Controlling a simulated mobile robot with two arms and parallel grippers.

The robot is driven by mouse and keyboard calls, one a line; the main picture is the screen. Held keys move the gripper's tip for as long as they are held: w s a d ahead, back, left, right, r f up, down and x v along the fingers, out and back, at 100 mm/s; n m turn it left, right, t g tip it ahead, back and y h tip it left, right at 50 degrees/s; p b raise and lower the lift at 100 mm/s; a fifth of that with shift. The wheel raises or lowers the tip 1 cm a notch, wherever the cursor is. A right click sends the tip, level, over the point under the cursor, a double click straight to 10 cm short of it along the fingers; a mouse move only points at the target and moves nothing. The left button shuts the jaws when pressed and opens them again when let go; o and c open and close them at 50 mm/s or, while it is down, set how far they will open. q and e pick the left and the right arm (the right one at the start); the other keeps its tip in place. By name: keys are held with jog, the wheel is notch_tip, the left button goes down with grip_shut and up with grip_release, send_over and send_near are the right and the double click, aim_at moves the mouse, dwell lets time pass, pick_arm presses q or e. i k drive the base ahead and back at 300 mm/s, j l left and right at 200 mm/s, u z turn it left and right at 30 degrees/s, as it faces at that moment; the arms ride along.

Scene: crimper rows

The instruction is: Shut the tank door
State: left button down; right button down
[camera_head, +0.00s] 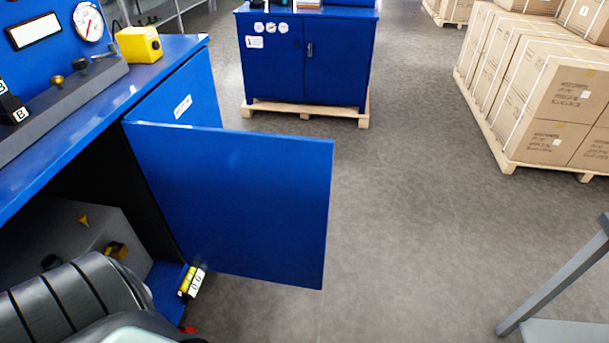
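The blue tank door (235,205) stands wide open, swung out from the front of the blue machine cabinet (190,95) on the left. Its hinge side is at the cabinet and its free edge is out over the floor, near the middle of the view. A grey tank (75,235) with small yellow fittings shows inside the dark opening. Neither of my grippers can be made out in the head view, and nothing is seen touching the door.
A black ribbed part (70,305) fills the lower left corner. A second blue cabinet (307,60) stands on a pallet behind. Strapped cartons (560,100) stand on pallets at right. A grey frame (560,275) is at lower right. The floor right of the door is clear.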

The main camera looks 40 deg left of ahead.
aim_at(255, 204)
jog(key=i+l+u, duration=0.1)
jog(key=i, duration=0.4)
jog(key=i+l, duration=0.2)
jog(key=i, duration=0.3)
jog(key=i+u, duration=0.2)
jog(key=u, duration=0.2)
jog(key=i+u, duration=0.15)
jog(key=u, duration=0.3)
jog(key=i+l+u, duration=0.15)
jog(key=u, duration=0.25)
jog(key=i+l+u, duration=0.15)
jog(key=u, duration=0.3)
jog(key=i+l+u, duration=0.15)
jog(key=u, duration=0.35)
jog(key=i+l+u, duration=0.2)
jog(key=u, duration=0.25)
jog(key=i+l+u, duration=0.15)
jog(key=l+u, duration=0.15)
jog(key=u, duration=0.2)
jog(key=l+u, duration=0.25)
jog(key=u, duration=0.25)
jog(key=l+u, duration=0.45)
jog(key=i+j, duration=0.05)
jog(key=j, duration=0.05)
